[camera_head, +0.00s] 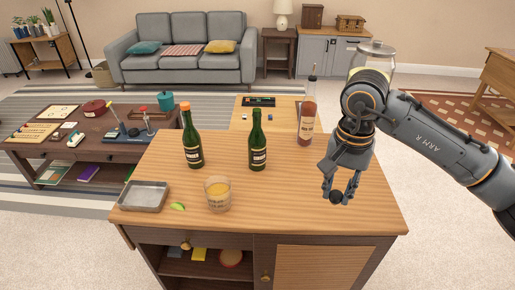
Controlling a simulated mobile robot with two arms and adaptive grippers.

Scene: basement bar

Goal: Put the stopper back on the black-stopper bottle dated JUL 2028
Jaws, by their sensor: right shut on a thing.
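My right gripper (338,195) is shut on a small round black stopper (336,198), above the right part of the wooden counter (300,212). A green bottle (257,142) stands upright at the middle of the counter, left of the gripper; no stopper shows on its neck. Another green bottle (192,140) with an orange top stands further left. A pinkish bottle (307,114) with a dark top stands behind, near the far edge. The dates on the labels are too small to read. My left gripper is not in view.
A lidded glass jar (376,50) shows behind my right arm. The counter between the middle bottle and gripper is clear.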

